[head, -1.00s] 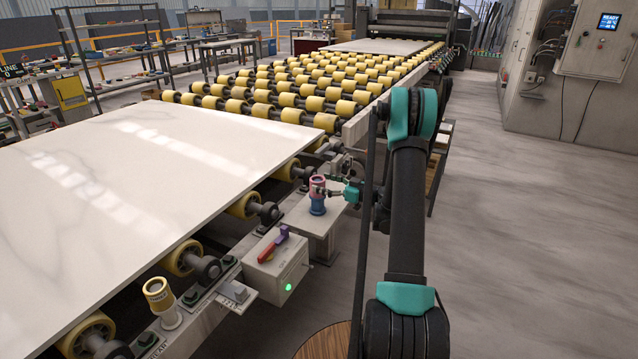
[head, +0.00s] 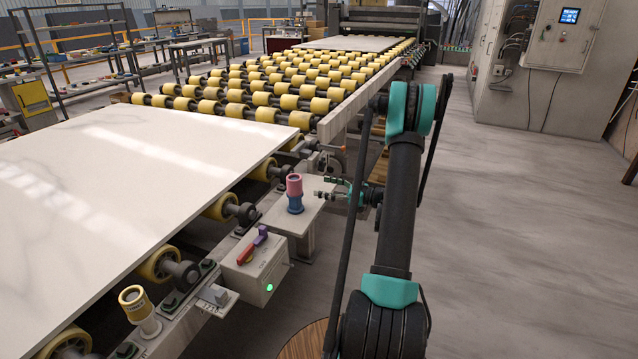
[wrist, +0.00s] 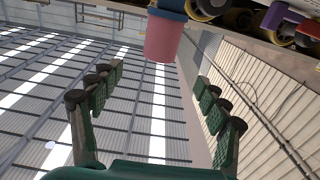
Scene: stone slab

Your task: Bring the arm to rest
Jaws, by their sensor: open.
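A stack with a pink upper part (head: 294,182) and a blue lower part (head: 294,205) stands upright on a grey bracket plate beside the roller conveyor. My gripper (head: 323,187) is just to the right of the stack, with a small gap between them. In the wrist view my gripper (wrist: 158,78) has its green fingers wide apart, with nothing between their pads. The pink part (wrist: 163,40) hangs upside down there beyond the fingertips, with part of the blue part (wrist: 170,9) cut by the top edge. My arm is stretched forward.
A control box (head: 256,272) with a red and purple handle and a green light is nearer me. A yellow-topped post (head: 136,305) stands at the front left. A pale stone slab (head: 130,190) lies on the rollers. Open floor (head: 530,240) is on the right.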

